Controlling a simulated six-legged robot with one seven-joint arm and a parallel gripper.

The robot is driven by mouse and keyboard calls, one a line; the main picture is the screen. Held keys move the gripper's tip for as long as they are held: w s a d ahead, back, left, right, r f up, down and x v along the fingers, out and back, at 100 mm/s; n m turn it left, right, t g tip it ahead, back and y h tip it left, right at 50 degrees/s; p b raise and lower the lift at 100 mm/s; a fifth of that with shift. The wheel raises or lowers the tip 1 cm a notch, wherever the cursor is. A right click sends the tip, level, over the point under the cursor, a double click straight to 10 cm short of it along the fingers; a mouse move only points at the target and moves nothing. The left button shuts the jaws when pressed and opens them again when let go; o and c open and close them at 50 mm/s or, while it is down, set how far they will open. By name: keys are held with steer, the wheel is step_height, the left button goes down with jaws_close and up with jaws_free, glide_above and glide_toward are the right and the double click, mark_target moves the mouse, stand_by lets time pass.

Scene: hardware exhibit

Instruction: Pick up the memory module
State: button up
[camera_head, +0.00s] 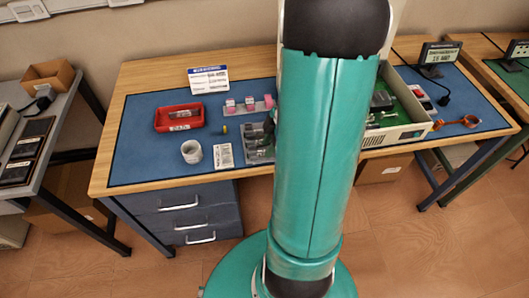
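I cannot pick out the memory module with certainty at this size. A red tray (179,118) on the left of the blue bench mat holds small greyish parts that I cannot identify. An open beige computer case (409,133) with a green board (401,109) inside stands at the right, partly hidden by my teal arm. The arm rises through the middle of the view and hides the centre of the bench. My gripper cannot be made out.
The blue mat (140,150) on the wooden bench also bears a white roll (191,152), a printed card (225,155), pink-and-grey parts (249,104), grey parts (258,143) and an orange coil (458,123). Neighbouring tables flank the bench.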

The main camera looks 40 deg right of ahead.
steer(key=shift+x, duration=1.1)
steer(key=shift+c, duration=0.2)
jaws_close()
steer(key=shift+r, duration=0.15)
